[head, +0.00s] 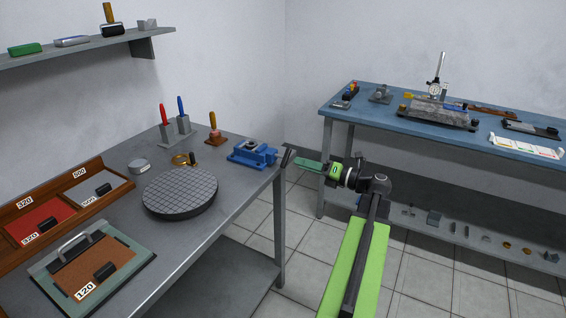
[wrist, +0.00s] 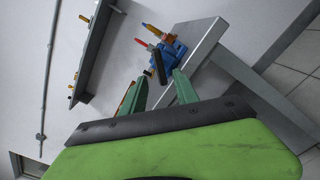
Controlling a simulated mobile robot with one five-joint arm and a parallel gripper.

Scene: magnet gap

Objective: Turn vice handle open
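The blue vice (head: 252,154) stands at the right end of the grey bench. It also shows in the wrist view (wrist: 174,50). A dark bar, which looks like the vice handle (wrist: 160,68), lies in front of the vice; in the head view it shows as a dark handle (head: 287,157) at the bench edge. My gripper (head: 298,161) reaches toward it from the right. In the wrist view its green fingers (wrist: 160,82) are spread, with the bar seen between and just beyond the tips. I cannot tell if they touch it.
The grey bench (head: 228,210) also holds a round plate (head: 180,192), a brass ring (head: 184,160) and upright red and blue handled tools (head: 174,125). A blue-topped bench (head: 390,122) with instruments stands at the right. Open floor (head: 300,225) lies between.

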